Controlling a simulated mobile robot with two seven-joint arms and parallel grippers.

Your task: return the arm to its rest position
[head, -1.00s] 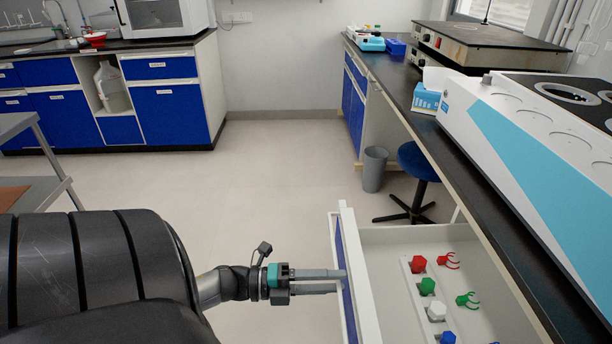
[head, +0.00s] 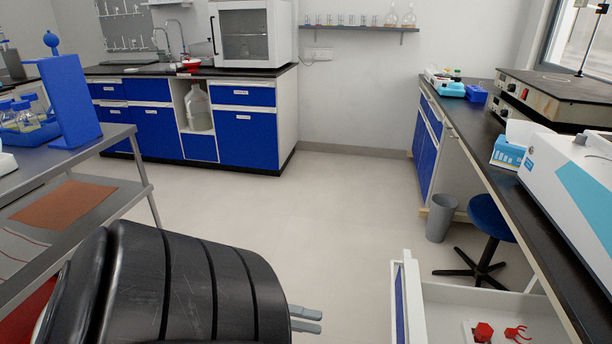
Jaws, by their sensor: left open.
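My left arm comes in from the lower left of the head view and covers much of the lower middle. Only the two grey fingers of my left gripper (head: 306,319) show past its right side; they are parted and nothing is between them. The gripper's body is hidden behind the arm. The fingers are to the left of the open drawer (head: 408,300), apart from its front, over the floor. My right gripper is not in view.
The pulled-out drawer holds a red hexagonal piece (head: 483,332) and a red clip (head: 517,333). A blue stool (head: 490,217) and grey bin (head: 441,217) stand beside the right bench. A metal cart (head: 110,150) stands at left. The middle floor is clear.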

